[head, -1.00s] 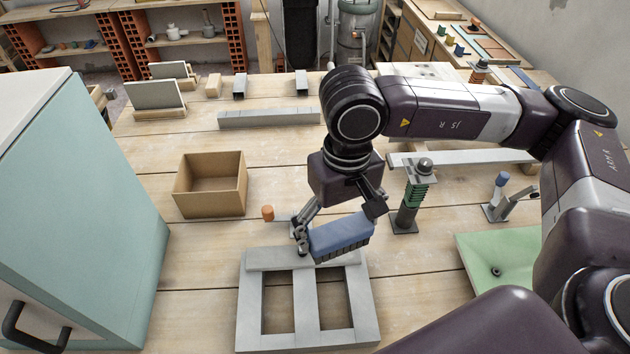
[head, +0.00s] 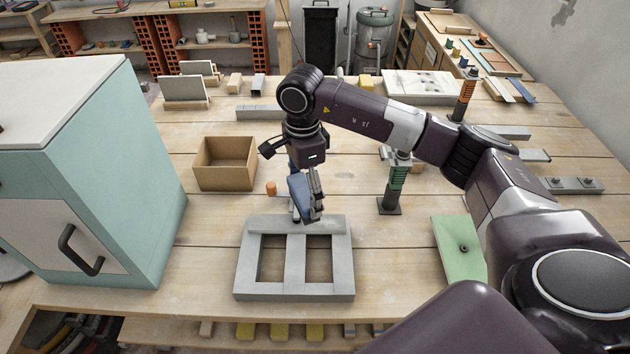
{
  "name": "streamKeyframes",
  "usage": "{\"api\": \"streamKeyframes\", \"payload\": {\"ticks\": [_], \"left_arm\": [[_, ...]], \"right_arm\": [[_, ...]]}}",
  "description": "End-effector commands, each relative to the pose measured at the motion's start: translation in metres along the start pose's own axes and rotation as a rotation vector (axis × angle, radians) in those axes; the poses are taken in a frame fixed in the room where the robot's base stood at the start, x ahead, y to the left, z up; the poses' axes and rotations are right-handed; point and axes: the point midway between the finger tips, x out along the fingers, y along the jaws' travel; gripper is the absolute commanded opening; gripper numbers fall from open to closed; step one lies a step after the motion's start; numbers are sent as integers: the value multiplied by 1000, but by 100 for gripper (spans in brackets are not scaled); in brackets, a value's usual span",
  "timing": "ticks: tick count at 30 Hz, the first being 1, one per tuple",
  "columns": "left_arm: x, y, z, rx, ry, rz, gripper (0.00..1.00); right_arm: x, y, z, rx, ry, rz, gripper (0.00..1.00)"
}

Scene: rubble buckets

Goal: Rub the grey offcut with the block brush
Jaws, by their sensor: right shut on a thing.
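The block brush (head: 299,188) has a blue block; its bristles showed dark earlier and are mostly hidden now. My right gripper (head: 306,206) is shut on it and holds it tilted, one end toward me. A flat grey strip (head: 285,223), which looks like the grey offcut, lies along the far side of a grey frame (head: 345,270) with two openings. The brush is over or just behind the strip's far edge. I cannot tell whether they touch. My left gripper is not in view.
An open cardboard box (head: 226,182) stands behind left, with a small orange cylinder (head: 271,188) near it. A green-sprung post (head: 396,185) and a green plate (head: 458,248) are on the right. A teal cabinet (head: 135,180) fills the left.

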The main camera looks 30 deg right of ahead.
Motion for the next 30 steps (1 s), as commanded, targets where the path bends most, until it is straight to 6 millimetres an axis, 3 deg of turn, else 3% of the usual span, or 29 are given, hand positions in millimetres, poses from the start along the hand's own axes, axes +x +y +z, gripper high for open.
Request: {"api": "streamKeyframes", "payload": {"ticks": [3, 6, 10, 14, 22, 26, 30], "left_arm": [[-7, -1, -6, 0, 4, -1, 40], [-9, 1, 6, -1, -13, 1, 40], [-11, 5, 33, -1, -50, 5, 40], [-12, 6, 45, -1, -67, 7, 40], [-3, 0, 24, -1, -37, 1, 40], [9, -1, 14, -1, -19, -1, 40], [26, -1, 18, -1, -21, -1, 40]], "right_arm": [[10, -10, -18, 234, -1, 3, 59], [16, -15, -27, 347, 0, 1, 59], [20, -17, -30, 400, -2, -1, 59], [20, -17, -30, 402, -2, -2, 59], [22, -18, -30, 399, -1, -2, 59], [38, -17, -30, 399, -1, 0, 59], [58, -17, -30, 399, -2, 0, 59]]}}
